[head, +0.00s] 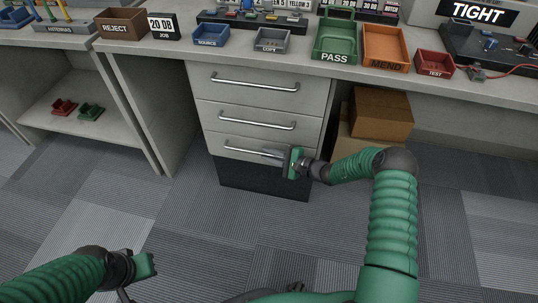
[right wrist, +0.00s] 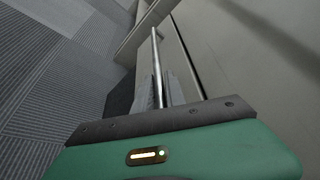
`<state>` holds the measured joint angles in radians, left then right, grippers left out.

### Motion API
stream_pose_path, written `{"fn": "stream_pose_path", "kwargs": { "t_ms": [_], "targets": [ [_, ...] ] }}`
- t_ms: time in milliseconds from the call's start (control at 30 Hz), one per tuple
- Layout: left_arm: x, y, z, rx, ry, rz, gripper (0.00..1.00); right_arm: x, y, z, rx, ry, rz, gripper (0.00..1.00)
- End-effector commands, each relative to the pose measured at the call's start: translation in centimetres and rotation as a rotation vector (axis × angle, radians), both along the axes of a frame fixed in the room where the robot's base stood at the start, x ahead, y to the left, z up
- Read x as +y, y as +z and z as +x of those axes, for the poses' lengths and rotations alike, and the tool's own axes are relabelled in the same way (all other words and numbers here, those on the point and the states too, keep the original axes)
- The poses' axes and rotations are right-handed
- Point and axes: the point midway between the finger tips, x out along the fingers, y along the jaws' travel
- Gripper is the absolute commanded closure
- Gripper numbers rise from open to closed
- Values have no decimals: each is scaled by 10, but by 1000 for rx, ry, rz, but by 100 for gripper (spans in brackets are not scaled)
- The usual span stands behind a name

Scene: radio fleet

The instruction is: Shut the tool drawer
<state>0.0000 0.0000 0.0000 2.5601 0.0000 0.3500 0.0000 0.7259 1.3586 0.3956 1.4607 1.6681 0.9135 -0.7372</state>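A grey drawer unit under the bench has a top drawer (head: 255,78), a middle drawer (head: 258,112) and a bottom drawer (head: 228,138), each with a bar handle. All three fronts look about flush; no label marks which is the tool drawer. My right gripper (head: 272,154) is at the bottom drawer's handle (head: 240,149), towards its right end. In the right wrist view the handle bar (right wrist: 155,60) runs down to the grey fingers (right wrist: 161,92); whether they grip it is unclear. My left gripper (head: 148,266) is low at the left, away from the drawers; its fingers are unclear.
The bench top above carries a green PASS tray (head: 335,57), an orange MEND tray (head: 386,65) and a brown REJECT box (head: 117,28). Cardboard boxes (head: 380,113) stand right of the drawers. The carpet floor (head: 190,215) in front is clear.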

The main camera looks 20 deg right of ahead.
Motion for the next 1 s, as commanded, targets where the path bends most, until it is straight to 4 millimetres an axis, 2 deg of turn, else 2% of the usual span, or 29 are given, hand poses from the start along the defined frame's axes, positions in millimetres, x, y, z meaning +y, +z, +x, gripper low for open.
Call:
{"fn": "stream_pose_path", "kwargs": {
  "t_ms": [133,233,500,700,833,1000],
  "targets": [
    [0,5,0,0,0,0,100,-6,5,-3,-2,-5,0,80],
    [0,15,0,0,0,0,100,-17,11,-16,0,-8,0,80],
    [0,49,0,0,0,0,100,-63,27,-78,1,-7,1,80],
    [0,64,0,0,0,0,100,-90,34,-116,2,-4,1,80],
    [0,67,0,0,0,0,100,-99,34,-128,1,-1,1,80],
    [0,66,0,0,0,0,100,-100,33,-131,2,0,1,80]
  ]
}}
